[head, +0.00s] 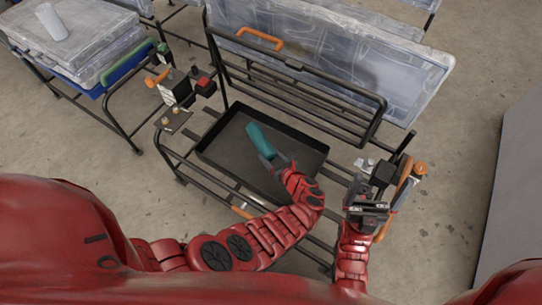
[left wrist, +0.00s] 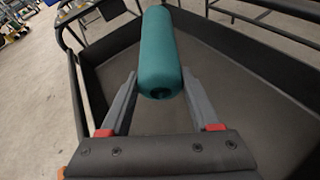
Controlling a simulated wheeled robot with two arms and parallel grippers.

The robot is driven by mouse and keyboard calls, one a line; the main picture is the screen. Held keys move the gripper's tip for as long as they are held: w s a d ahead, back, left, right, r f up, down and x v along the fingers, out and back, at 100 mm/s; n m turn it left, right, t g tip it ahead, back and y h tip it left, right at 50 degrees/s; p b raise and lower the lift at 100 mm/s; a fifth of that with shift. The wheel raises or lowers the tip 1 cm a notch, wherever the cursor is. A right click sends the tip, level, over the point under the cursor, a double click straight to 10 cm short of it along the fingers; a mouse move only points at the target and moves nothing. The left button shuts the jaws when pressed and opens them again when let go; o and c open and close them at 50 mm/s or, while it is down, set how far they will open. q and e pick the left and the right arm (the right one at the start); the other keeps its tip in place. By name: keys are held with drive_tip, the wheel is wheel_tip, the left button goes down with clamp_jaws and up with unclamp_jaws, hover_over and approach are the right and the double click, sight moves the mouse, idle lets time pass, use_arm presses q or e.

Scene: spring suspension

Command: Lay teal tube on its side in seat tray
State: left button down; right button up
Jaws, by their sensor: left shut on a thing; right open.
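The teal tube (head: 261,140) is a smooth cylinder held by my left gripper (head: 275,163) over the black seat tray (head: 222,158). In the left wrist view the tube (left wrist: 160,55) sits between the two grey fingers of the left gripper (left wrist: 158,100), with its near end facing the camera. The tray's dark floor and walls (left wrist: 245,75) show behind and around it. I cannot tell whether the tube touches the tray floor. My right gripper (head: 367,208) is open and empty to the right of the tray, near the frame's right side.
The tray sits in a black metal frame with a raised backrest (head: 300,85) behind it. An orange-handled device (head: 408,185) stands at the right. Small boxes with red and orange parts (head: 178,88) are at the left. Clear plastic cases (head: 340,65) stand behind.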

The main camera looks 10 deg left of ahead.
use_arm(q)
wheel_tip(320, 180, down, 8)
drive_tip(key=b, duration=0.7)
drive_tip(key=shift+f, duration=0.1)
